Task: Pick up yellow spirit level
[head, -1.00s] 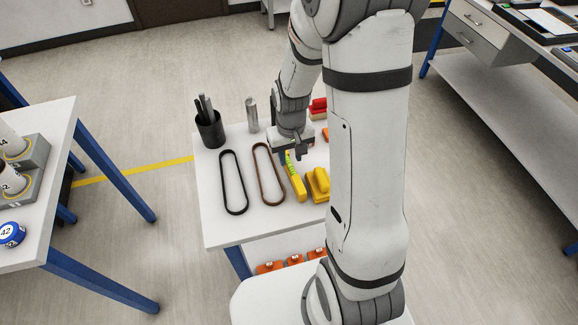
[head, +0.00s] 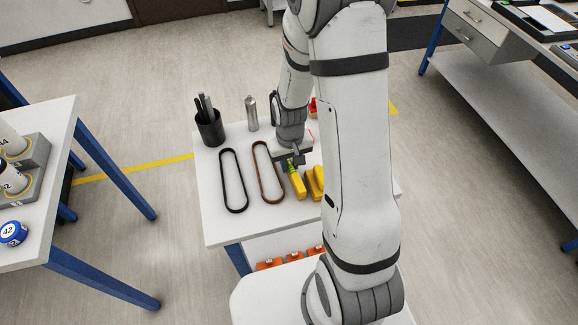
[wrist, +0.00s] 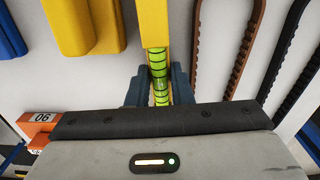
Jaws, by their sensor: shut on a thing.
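The yellow spirit level (head: 298,185) lies on the white table, its long side running toward the front edge. In the wrist view the level (wrist: 154,24) runs up from between the fingers, with green bubble vials along it. My gripper (head: 291,164) is low over the table at the level's far end. In the wrist view my gripper (wrist: 159,84) has one blue-grey finger on each side of the level and is shut on it. The gripper body hides the level's far end. I cannot tell whether the level is lifted off the table.
A yellow block-like tool (head: 314,182) lies just right of the level. A brown belt (head: 268,172) and a black belt (head: 233,181) lie to the left. A black cup of rods (head: 210,128) and a silver cylinder (head: 252,114) stand behind. An orange block (wrist: 38,122) shows at lower left.

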